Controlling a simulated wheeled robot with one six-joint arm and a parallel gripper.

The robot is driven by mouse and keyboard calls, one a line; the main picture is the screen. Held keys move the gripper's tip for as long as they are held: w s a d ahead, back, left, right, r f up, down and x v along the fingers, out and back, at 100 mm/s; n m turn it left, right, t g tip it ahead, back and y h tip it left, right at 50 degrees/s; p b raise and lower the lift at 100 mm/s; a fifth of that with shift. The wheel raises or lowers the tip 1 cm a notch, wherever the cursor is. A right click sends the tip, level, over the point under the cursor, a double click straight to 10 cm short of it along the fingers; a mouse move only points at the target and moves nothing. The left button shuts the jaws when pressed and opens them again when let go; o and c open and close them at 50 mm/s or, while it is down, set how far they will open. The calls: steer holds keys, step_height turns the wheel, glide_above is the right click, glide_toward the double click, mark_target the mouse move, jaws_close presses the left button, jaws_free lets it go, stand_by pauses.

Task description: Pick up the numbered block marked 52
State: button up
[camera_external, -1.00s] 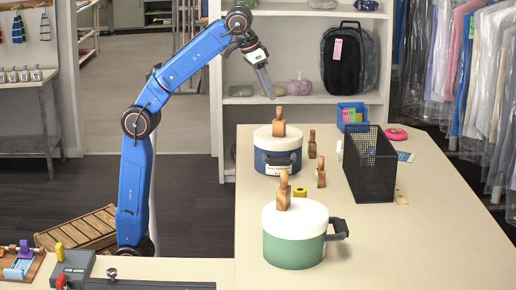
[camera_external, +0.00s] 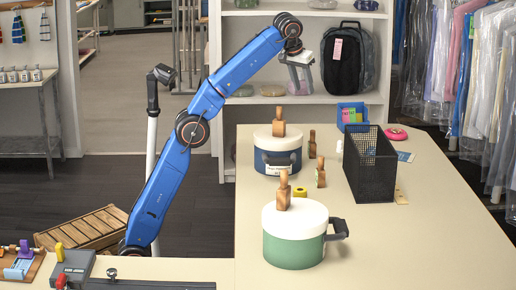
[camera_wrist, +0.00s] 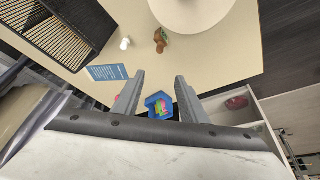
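I cannot make out a block marked 52 in either view; no number is readable. A small blue bin (camera_external: 341,125) at the table's far edge holds pink, green and yellow pieces, whose markings are too small to read. In the wrist view the blue bin (camera_wrist: 150,103) shows between my fingers, with pink and green pieces inside. My gripper (camera_external: 300,92) is raised beyond the far end of the table, left of the bin, pointing down. In the wrist view my gripper (camera_wrist: 160,76) is open and empty, its two fingers wide apart.
A black mesh basket (camera_external: 370,178) stands near the bin. A blue pot (camera_external: 278,160) and a green pot (camera_external: 294,245) with white lids stand left on the table. Wooden pieces (camera_external: 320,172) stand between. A pink round object (camera_external: 397,134) lies right of the bin. The right front table is clear.

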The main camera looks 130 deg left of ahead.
glide_above(312, 142)
steer(key=d, duration=0.1)
step_height(312, 142, down, 16)
steer(key=shift+x, duration=2.8)
steer(key=shift+s+d, duration=0.15)
steer(key=shift+d, duration=0.05)
steer(key=shift+c, duration=0.6)
jaws_close()
